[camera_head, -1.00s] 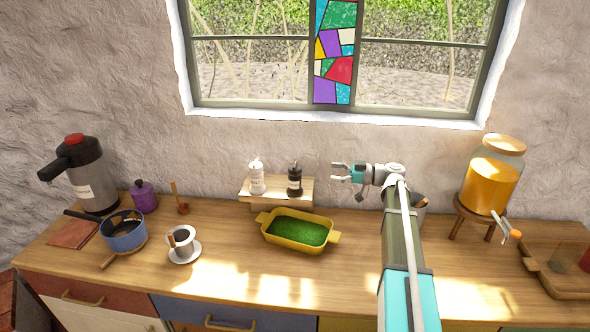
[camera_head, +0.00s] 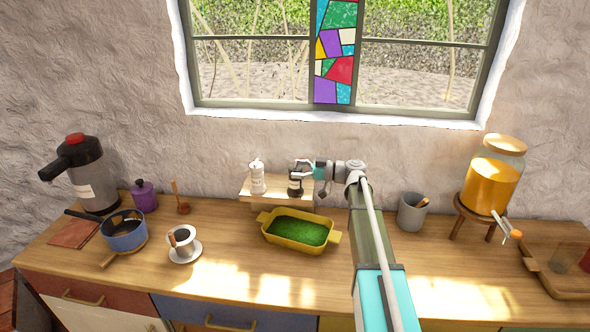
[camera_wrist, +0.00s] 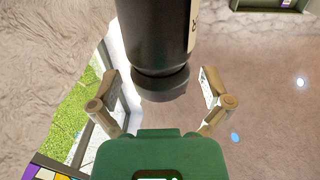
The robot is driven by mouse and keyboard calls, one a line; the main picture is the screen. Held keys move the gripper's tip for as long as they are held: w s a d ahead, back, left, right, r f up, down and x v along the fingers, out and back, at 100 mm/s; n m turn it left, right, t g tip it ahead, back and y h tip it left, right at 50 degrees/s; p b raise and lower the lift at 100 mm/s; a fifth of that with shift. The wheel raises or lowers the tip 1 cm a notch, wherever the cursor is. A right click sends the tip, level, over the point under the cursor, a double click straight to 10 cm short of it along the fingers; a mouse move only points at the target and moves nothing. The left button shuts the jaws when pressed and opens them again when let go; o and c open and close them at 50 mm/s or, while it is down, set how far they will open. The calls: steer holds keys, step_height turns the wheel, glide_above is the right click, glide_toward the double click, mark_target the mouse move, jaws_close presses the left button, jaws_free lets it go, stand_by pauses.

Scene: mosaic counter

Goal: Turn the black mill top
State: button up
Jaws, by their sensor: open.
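The black mill (camera_head: 295,187) stands upright on a small wooden riser (camera_head: 273,199) against the wall. It carries a pale label. In the wrist view the black mill (camera_wrist: 155,35) appears upside down, with its rounded top end between my fingers. My gripper (camera_head: 302,170) reaches in from the right at the height of the mill's top. In the wrist view my gripper (camera_wrist: 160,86) is open, with one finger on each side of the mill top and visible gaps beside it. My gripper hides part of the top in the head view.
A white mill (camera_head: 257,178) stands on the riser just left of the black one. A yellow dish with green contents (camera_head: 334,237) sits in front. A grey cup (camera_head: 412,214) stands to the right. The window (camera_head: 420,116) is behind and above.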

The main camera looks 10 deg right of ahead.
steer(key=shift+a, duration=0.2)
steer(key=c, duration=1.2)
steer(key=shift+s+m+t+h, duration=0.1)
steer(key=shift+m+t+h, duration=0.2)
steer(key=shift+m+t, duration=0.3)
